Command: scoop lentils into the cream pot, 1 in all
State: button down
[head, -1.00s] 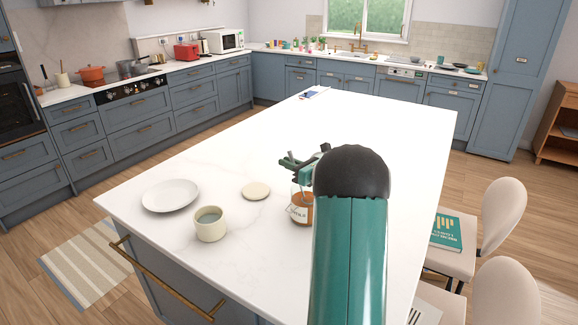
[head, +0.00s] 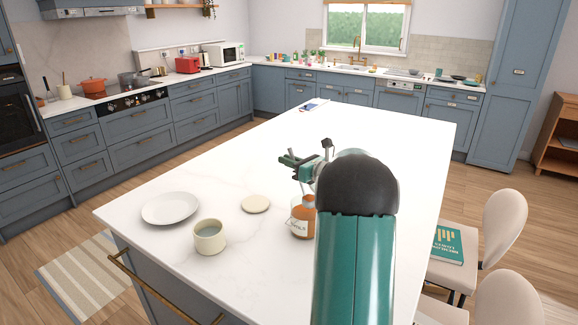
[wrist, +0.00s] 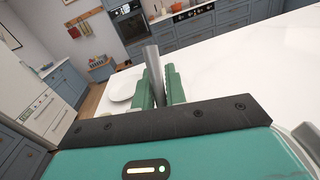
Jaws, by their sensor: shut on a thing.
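The cream pot (head: 209,239) stands upright and open on the white island top, near its front left. A glass jar (head: 301,219) with orange-brown contents and a pale label stands to its right, partly hidden by my arm. My gripper (head: 303,168) appears above and beyond the jar in the head view. In the wrist view my gripper (wrist: 158,88) is shut on a grey metal handle (wrist: 153,62), held between its green fingers. The handle looks like a scoop's; its bowl is not clearly visible, so I cannot tell whether it holds lentils.
A white plate (head: 170,208) lies left of the pot. A round cream lid (head: 256,204) lies between pot and jar. The island top (head: 380,130) is largely clear toward the back. Chairs (head: 497,235), one with a green book (head: 447,246), stand along the right side.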

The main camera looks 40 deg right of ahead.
aim_at(290, 150)
jog(key=shift+r, duration=1.95)
